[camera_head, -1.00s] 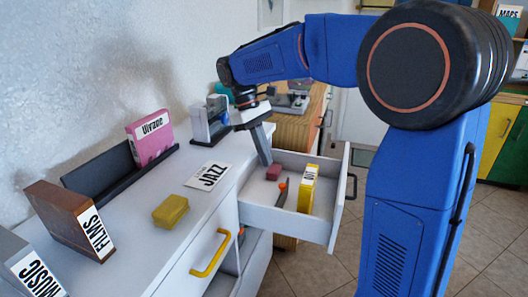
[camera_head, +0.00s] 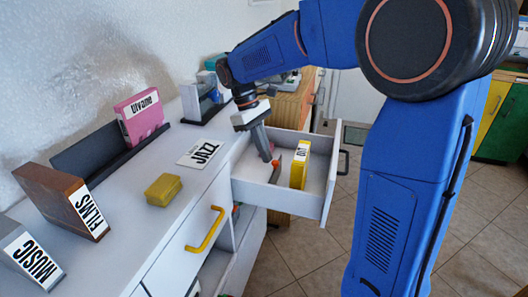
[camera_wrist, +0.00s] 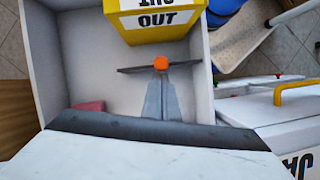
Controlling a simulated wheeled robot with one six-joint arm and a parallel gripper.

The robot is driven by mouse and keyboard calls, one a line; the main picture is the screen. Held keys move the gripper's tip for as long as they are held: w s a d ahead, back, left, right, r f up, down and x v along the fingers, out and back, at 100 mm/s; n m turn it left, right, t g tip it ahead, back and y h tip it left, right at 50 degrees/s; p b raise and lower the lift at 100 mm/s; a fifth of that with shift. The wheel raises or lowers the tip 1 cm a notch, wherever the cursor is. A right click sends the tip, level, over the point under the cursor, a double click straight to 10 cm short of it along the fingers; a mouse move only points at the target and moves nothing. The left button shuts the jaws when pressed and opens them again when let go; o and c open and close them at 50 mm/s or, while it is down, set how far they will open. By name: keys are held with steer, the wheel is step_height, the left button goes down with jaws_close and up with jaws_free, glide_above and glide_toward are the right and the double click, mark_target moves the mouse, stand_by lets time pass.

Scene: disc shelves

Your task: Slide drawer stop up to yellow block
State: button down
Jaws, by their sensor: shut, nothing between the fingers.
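The yellow block (camera_head: 300,164), labelled "OUT", stands in the open drawer; it also shows at the top of the wrist view (camera_wrist: 158,20). The drawer stop, a thin dark crosspiece with an orange knob (camera_wrist: 161,63), lies across the drawer. A strip of drawer floor shows between it and the block. In the head view the orange part of the stop (camera_head: 276,163) shows beside my fingertips. My gripper (camera_head: 267,158) is shut and empty, reaching down into the drawer. In the wrist view its tips (camera_wrist: 160,80) are close to the knob; I cannot tell whether they touch.
The white drawer (camera_head: 270,195) has raised walls around the fingers. A pink block (camera_wrist: 90,106) lies in it. A yellow box (camera_head: 163,189), a "JAZZ" card (camera_head: 201,153) and upright boxes stand on the cabinet top. A yellow handle (camera_head: 205,230) juts from the front.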

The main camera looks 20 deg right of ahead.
mark_target(278, 161)
steer(key=s+d, duration=0.2)
steer(key=d, duration=0.1)
steer(key=shift+s+d, duration=0.2)
steer(key=shift+s, duration=0.05)
